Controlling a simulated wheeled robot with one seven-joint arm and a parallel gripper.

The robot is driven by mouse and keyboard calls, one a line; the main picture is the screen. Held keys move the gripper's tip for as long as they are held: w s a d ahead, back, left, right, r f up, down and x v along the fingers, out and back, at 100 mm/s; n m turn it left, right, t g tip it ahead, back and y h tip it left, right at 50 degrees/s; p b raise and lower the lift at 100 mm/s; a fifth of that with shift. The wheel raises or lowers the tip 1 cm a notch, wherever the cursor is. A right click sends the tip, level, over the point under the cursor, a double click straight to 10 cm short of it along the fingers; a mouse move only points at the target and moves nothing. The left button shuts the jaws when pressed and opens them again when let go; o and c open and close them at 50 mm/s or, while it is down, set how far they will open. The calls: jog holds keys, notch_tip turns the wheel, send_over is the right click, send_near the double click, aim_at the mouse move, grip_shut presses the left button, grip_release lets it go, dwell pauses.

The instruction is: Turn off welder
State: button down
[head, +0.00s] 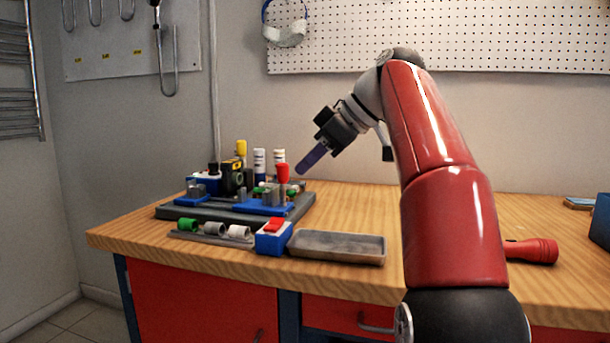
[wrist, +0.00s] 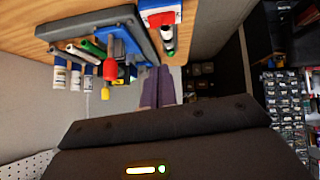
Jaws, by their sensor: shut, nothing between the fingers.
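A welding station on a dark grey base board (head: 178,211) stands at the left of the bench, with blue fixtures, a black-and-yellow unit (head: 233,177) and a red-topped handle (head: 282,173). The red handle also shows in the wrist view (wrist: 111,70). A small blue-and-white box with a red switch (head: 273,227) sits at the front right corner of the board; the switch position is too small to tell. My gripper (head: 302,168) is shut and empty, its purple-grey fingers pointing down-left above the board's right side. The fingers also show in the wrist view (wrist: 158,85), apart from everything.
A grey tray (head: 338,259) lies right of the switch box. A rack of green, grey and white pipe fittings (head: 212,236) lies left of it. A red flashlight (head: 532,251) lies on the wooden bench (head: 350,205) behind my arm. The bench middle is clear. A pegboard (head: 440,40) hangs behind.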

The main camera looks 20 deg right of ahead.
jog(key=b, duration=0.2)
send_over(272, 220)
jog(key=s+d, duration=0.2)
jog(key=f, duration=0.5)
jog(key=shift+a+f, duration=0.2)
jog(key=shift+f, duration=0.05)
notch_tip(272, 220, down, 3)
jog(key=shift+w+d+r+b, duration=0.1)
jog(key=shift+r+b, duration=0.1)
jog(key=shift+b, duration=0.25)
jog(key=shift+w+f, duration=0.1)
jog(key=shift+f, duration=0.55)
jog(key=shift+w+d, duration=0.1)
jog(key=shift+f, duration=0.2)
